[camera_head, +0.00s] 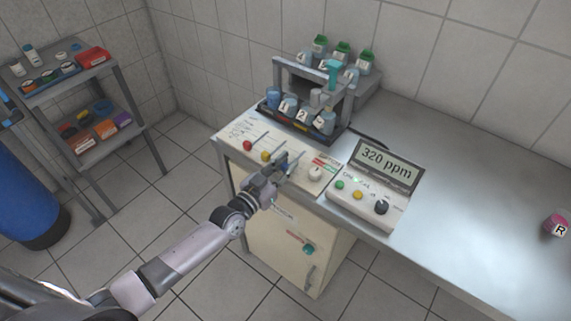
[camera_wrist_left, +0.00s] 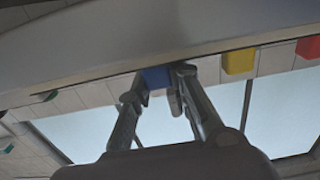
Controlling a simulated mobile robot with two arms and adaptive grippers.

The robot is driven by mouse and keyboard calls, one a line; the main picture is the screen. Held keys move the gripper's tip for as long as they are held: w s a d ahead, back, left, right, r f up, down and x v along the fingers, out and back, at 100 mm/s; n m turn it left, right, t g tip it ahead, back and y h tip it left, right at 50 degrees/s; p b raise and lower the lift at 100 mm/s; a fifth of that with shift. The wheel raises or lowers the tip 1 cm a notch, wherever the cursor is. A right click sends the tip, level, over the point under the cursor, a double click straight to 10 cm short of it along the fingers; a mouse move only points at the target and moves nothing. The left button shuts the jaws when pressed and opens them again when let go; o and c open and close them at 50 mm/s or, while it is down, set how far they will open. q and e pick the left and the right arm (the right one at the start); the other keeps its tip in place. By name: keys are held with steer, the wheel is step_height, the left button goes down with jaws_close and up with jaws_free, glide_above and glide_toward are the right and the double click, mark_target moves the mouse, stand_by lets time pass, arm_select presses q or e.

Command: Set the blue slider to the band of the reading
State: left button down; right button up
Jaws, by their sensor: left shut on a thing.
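The blue slider (camera_wrist_left: 155,77) shows between the fingers of my left gripper (camera_wrist_left: 163,80) in the left wrist view. The gripper is shut on it. In the head view my left gripper (camera_head: 281,166) reaches the slider panel (camera_head: 232,134) on the bench and mostly hides the blue slider. The meter's display (camera_head: 387,164) reads "320 ppm". Scale marks and the slider's exact position are too small or covered to tell. My right gripper is not in view.
A red slider (camera_head: 247,145) and a yellow slider (camera_head: 266,156) sit left of the gripper; a pale knob (camera_head: 315,173) is right of it. A rack with numbered bottles (camera_head: 305,115) stands behind the panel. The bench (camera_head: 470,190) is mostly clear to the right.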

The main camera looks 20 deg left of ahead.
mark_target(295, 155)
arm_select(q)
steer(key=shift+w+d, duration=0.15)
steer(key=shift+w, duration=0.25)
steer(key=b+x, duration=0.1)
steer(key=x, duration=0.3)
steer(key=shift+b, duration=0.35)
steer(key=shift+s, duration=0.15)
steer(key=c, duration=1.4)
jaws_free()
steer(key=shift+c, duration=0.2)
steer(key=v, duration=1.2)
